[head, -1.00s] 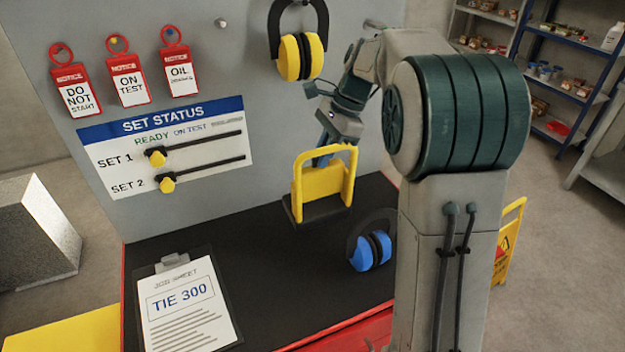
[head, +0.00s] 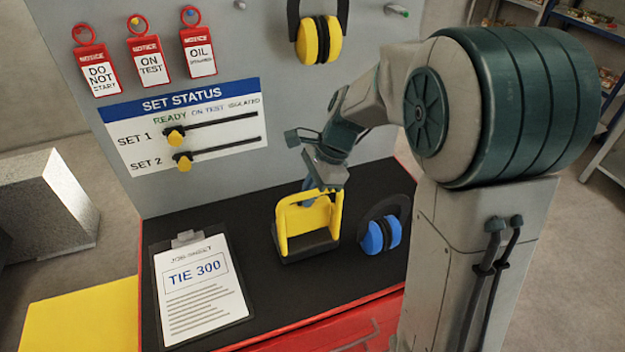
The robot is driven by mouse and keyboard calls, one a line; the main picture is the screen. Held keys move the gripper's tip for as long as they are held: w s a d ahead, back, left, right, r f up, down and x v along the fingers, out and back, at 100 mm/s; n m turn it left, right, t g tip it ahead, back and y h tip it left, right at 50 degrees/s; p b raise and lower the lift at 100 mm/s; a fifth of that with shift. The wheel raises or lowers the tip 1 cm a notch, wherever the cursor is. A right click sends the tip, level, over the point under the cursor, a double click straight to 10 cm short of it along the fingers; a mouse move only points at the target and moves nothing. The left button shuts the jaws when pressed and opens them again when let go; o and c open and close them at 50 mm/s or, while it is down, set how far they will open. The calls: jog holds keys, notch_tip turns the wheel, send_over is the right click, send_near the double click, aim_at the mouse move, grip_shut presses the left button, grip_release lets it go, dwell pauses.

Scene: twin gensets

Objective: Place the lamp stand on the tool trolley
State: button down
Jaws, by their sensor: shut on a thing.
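The lamp stand (head: 308,222) is a yellow frame on a dark base, in the middle of the head view. It is upright, over the black top of the tool trolley (head: 252,211), between the clipboard and the blue ear defenders. Its base looks on or very close to the top; I cannot tell if it touches. My gripper (head: 312,190) reaches down from behind and is shut on the lamp stand near its upper bar. The fingertips are partly hidden by the yellow frame.
A clipboard with a job sheet (head: 195,285) lies left on the trolley top. Blue ear defenders (head: 381,234) are close on the right. Behind rises a grey panel (head: 260,60) with red tags (head: 149,66), a status board (head: 190,137) and yellow ear defenders (head: 319,40).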

jog(key=shift+w+f, duration=0.1)
jog(key=shift+f, duration=1.3)
jog(key=c, duration=1.9)
grip_release()
jog(key=shift+f, duration=0.15)
jog(key=o, duration=0.4)
jog(key=s+v, duration=0.1)
jog(key=v, duration=1.1)
jog(key=shift+s+d+f+n+t+h+b, duration=0.2)
jog(key=shift+s+d+n+t+h, duration=0.75)
jog(key=shift+s+n, duration=1.65)
jog(key=shift+s+d+f+n+t+h, duration=0.5)
jog(key=shift+s+d+n, duration=0.85)
jog(key=shift+s+n, duration=1.25)
jog(key=shift+s+d+f+n+t+h+b, duration=0.1)
jog(key=shift+s+d+n+t+h, duration=0.9)
jog(key=shift+s+n, duration=1.6)
